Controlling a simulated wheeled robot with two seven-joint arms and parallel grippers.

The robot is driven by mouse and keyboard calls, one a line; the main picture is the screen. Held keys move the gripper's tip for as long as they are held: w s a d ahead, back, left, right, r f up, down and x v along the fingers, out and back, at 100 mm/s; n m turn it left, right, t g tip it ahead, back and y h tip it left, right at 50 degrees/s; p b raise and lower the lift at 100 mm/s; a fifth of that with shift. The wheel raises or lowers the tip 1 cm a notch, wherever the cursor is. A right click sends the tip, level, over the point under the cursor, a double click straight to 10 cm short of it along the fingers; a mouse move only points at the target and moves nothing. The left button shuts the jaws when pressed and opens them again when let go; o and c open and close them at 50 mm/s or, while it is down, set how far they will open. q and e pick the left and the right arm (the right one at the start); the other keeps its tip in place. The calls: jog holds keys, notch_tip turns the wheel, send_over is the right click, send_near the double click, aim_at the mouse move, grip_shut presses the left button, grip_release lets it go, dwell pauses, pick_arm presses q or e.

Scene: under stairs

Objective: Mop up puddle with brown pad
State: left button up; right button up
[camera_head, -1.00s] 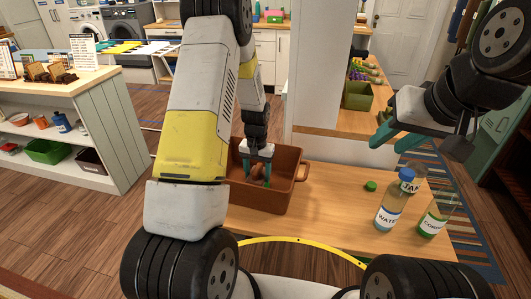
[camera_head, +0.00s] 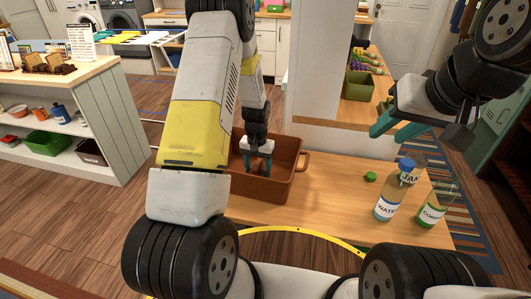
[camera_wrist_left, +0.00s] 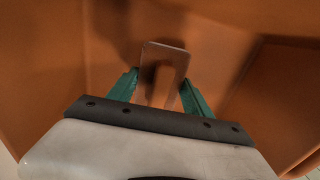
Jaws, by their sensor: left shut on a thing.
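My left gripper (camera_head: 259,165) reaches down inside a brown bin (camera_head: 284,185) on the wooden table. Its green fingers are shut on the brown pad (camera_wrist_left: 165,62), a flat brownish piece that sticks out past the fingertips in the left wrist view. The pad is hard to make out against the brown bin. My right gripper (camera_head: 393,127) hangs in the air above the table's back right, its green fingers apart and empty. I cannot see the puddle in these views.
A white post (camera_head: 313,60) stands behind the table. A shelf unit (camera_head: 100,125) is at left.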

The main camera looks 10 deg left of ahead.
aim_at(250, 169)
pick_arm(q)
jog(key=shift+f, duration=0.45)
jog(key=shift+a, duration=0.1)
jog(key=shift+w+a, duration=0.15)
jog(key=shift+a, duration=1.25)
jog(key=shift+d, duration=0.1)
jog(key=shift+s+d, duration=0.15)
jog(key=shift+d, duration=1.3)
jog(key=shift+s+d, duration=0.15)
jog(key=shift+d, duration=1.3)
jog(key=shift+w+a, duration=0.15)
jog(key=shift+a, duration=1.35)
jog(key=shift+w+a, duration=0.15)
jog(key=shift+a, duration=1.35)
jog(key=shift+d, duration=0.2)
